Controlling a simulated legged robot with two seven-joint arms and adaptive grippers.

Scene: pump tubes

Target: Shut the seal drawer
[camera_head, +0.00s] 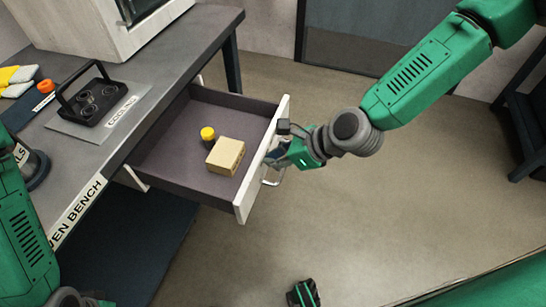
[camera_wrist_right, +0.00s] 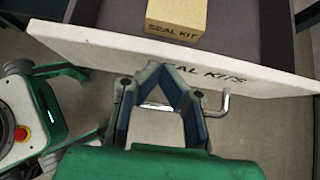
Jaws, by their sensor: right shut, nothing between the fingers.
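The seal drawer (camera_head: 240,106) is pulled open from the bench, with a dark inside and a white front (camera_head: 262,160). In the right wrist view its front, marked "SEAL KITS" (camera_wrist_right: 260,80), lies across the upper part. A metal handle (camera_head: 276,177) sticks out from it; it also shows in the wrist view (camera_wrist_right: 226,103). My right gripper (camera_head: 275,150) is at the outer side of the front, beside the handle. In the wrist view its fingers (camera_wrist_right: 165,68) come together at the tips against or very near the panel, with nothing between them.
A tan seal kit box (camera_head: 225,157) and a yellow-capped container (camera_head: 208,135) stand inside the drawer. The grey bench (camera_head: 150,85) carries a black-handled device (camera_head: 95,100) and a large light cabinet (camera_head: 95,25). The floor (camera_head: 400,200) in front of the drawer is clear.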

